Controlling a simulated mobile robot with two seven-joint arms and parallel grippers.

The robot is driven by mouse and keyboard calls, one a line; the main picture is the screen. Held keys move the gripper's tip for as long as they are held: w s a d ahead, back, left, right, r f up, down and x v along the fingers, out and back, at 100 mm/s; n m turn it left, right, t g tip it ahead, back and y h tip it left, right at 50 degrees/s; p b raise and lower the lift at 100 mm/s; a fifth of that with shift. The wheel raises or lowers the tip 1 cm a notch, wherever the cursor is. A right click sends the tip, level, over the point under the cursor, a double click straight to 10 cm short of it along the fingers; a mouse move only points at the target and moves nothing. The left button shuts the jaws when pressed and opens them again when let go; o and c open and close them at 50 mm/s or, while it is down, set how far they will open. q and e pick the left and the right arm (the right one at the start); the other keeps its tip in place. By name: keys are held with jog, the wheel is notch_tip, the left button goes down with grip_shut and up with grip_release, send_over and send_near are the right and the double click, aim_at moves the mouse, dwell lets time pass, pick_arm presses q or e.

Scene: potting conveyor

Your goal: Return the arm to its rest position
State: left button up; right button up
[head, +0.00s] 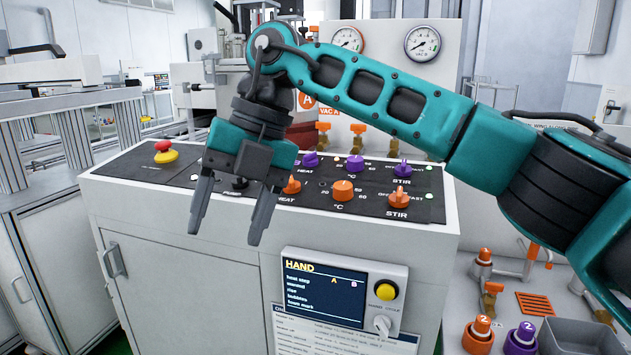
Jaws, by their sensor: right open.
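My right arm comes in from the right edge and arches over the control console (190,250). My right gripper (228,225) hangs down in front of the console's left part, its two grey fingers spread apart with nothing between them. The fingers overlap the console's front edge in the picture, and I cannot tell whether they touch it. The gripper hides part of the black control panel (370,203). My left gripper does not show.
Orange knobs (343,190) and purple knobs (355,163) stand on the panel, with a red-and-yellow stop button (165,152) at left. A screen (325,293) with a yellow button (386,291) is on the console front. Gauges (422,43) stand behind.

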jog(key=s+a+f+g+y, duration=0.3)
jog(key=s+a+g+y, duration=0.35)
jog(key=y, duration=0.25)
jog(key=w+d+f+m+t+y+p, duration=0.1)
jog(key=w+d+f+m+t, duration=0.55)
jog(key=m+t, duration=0.7)
jog(key=w+d+f+m+t+p, duration=0.1)
jog(key=w+d+f+m+t, duration=0.2)
jog(key=d+f+m+t, duration=0.8)
jog(key=s+d+f+m+h, duration=0.5)
jog(key=d+f+m+h, duration=0.3)
jog(key=f+m, duration=0.2)
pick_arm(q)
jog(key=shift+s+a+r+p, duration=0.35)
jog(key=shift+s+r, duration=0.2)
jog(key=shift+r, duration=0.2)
pick_arm(e)
jog(key=s+d+f+m+g+h, duration=0.2)
jog(key=s+d+f+g+h, duration=0.2)
jog(key=s+d+f, duration=0.4)
jog(key=s+f+g, duration=0.1)
jog(key=s+f, duration=0.1)
jog(key=s, duration=0.2)
jog(key=shift+s+d+f, duration=0.2)
jog(key=shift+d+f, duration=0.15)
jog(key=shift+f, duration=0.05)
